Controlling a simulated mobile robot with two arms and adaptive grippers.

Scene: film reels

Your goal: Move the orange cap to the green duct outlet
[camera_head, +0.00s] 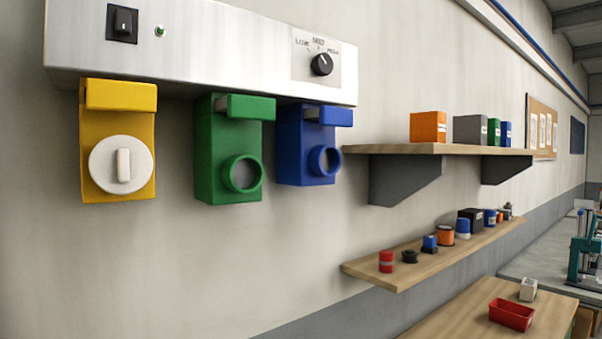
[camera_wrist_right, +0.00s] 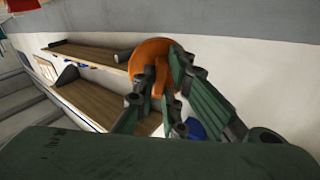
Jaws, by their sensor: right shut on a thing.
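The orange cap (camera_wrist_right: 148,56) is a round disc with a raised grip bar, in the right wrist view. My right gripper (camera_wrist_right: 163,84) is shut on the cap's bar. In the head view the green duct (camera_head: 216,150) hangs under a metal panel, and its round outlet (camera_head: 242,175) is uncovered. A yellow duct (camera_head: 118,97) to its left bears a white cap (camera_head: 121,166). A blue duct (camera_head: 305,145) to its right has an uncovered round outlet (camera_head: 324,161). Neither gripper shows in the head view, and my left gripper is in neither view.
The metal panel (camera_head: 210,40) has a switch and a dial. An upper shelf (camera_head: 437,149) holds several boxes, and a lower shelf (camera_head: 432,258) holds small items. A red tray (camera_head: 511,314) is on a wooden table at the lower right. Space in front of the ducts looks clear.

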